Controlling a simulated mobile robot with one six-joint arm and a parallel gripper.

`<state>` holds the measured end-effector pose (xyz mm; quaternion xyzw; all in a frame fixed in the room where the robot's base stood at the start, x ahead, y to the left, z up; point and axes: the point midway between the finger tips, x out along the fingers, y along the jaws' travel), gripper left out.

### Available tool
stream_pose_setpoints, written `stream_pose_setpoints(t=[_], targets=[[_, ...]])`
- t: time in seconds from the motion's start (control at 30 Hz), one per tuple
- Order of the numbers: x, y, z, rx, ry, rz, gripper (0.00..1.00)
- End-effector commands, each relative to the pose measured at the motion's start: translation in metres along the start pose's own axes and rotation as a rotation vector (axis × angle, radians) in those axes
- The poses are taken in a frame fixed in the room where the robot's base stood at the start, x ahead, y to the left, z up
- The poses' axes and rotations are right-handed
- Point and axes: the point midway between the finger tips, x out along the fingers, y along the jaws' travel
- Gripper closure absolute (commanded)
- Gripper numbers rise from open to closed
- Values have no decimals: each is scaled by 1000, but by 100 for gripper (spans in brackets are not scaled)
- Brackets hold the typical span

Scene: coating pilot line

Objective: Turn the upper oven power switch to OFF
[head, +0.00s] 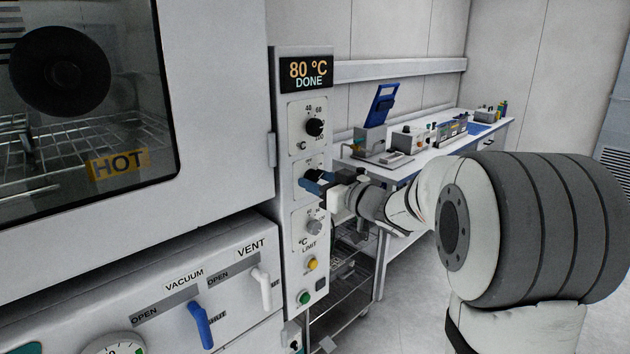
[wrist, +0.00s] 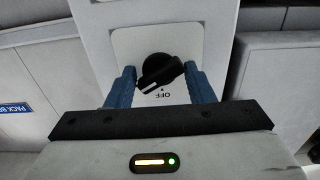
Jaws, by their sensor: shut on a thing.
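The oven's control panel (head: 290,215) stands beside the oven door. The black rotary power switch (head: 312,175) is on its second plate from the top, partly hidden by my gripper (head: 320,186). In the wrist view my gripper (wrist: 161,84) has its blue fingers on either side of the switch (wrist: 160,72), shut on it. The knob's bar is tilted, with a pale mark at its lower left end. An upside-down OFF label (wrist: 159,96) and small tick lie just below the knob. The pale mark sits a little left of the tick.
The display (head: 307,72) reads 80 °C DONE. A black dial (head: 315,127) is above the switch; a grey dial (head: 314,227), yellow button (head: 312,264) and green button (head: 305,298) are below. A blue vacuum handle (head: 201,325) is lower left. A bench (head: 440,150) stands behind.

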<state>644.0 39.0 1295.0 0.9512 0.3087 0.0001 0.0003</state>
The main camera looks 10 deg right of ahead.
Motion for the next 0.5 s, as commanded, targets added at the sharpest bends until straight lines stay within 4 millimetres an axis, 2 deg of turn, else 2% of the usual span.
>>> stream_pose_setpoints(t=[0.5], targets=[[0, 0, 4, -305, 0, 0, 81]])
